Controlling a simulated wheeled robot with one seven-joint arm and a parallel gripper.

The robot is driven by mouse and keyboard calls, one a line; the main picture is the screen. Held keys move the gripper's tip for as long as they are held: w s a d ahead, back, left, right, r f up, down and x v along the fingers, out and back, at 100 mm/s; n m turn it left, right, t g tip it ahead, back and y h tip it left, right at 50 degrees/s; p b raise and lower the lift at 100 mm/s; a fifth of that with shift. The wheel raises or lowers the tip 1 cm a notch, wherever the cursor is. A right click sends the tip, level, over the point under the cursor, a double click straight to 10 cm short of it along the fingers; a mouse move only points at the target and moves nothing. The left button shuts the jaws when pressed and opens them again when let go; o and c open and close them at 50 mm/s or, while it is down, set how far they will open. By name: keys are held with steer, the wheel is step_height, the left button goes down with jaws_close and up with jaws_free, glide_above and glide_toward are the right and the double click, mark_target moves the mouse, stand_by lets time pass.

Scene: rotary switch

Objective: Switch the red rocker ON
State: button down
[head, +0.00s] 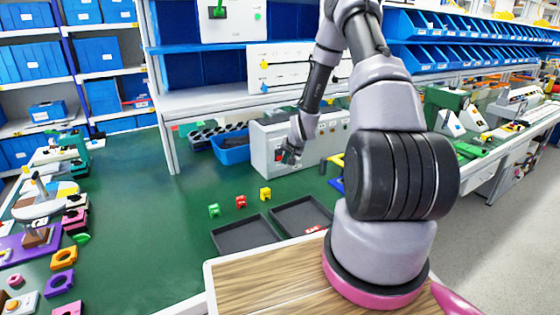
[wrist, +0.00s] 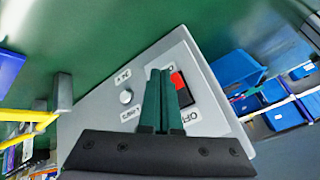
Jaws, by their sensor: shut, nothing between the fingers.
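The grey control box (head: 262,140) stands on the green bench in the head view. Its sloped panel (wrist: 95,112) fills the middle of the wrist view. The rocker (wrist: 181,88) is a small switch with a red upper part and a black lower part in that view. An OFF label (wrist: 190,117) lies below it; the label above it is partly covered. My gripper (wrist: 160,73) is shut and empty, its green fingers side by side just left of the rocker, covering its left edge. In the head view my gripper (head: 289,155) is at the box's front; contact cannot be told.
A round white knob (wrist: 126,97) with labels sits left of the fingers on the panel. Two dark trays (head: 245,234) and small coloured blocks (head: 241,202) lie nearer on the bench. A blue bin (head: 230,150) stands left of the box.

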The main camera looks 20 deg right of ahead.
steer(key=shift+w, duration=0.35)
steer(key=shift+w+a+f, duration=0.1)
steer(key=shift+w, duration=0.25)
stand_by(0.5)
steer(key=shift+s, duration=0.1)
steer(key=shift+s, duration=0.65)
steer(key=shift+s, duration=0.1)
steer(key=s, duration=0.3)
steer(key=s+d+r, duration=0.1)
steer(key=shift+s+d, duration=0.1)
steer(key=shift+s, duration=0.25)
stand_by(0.4)
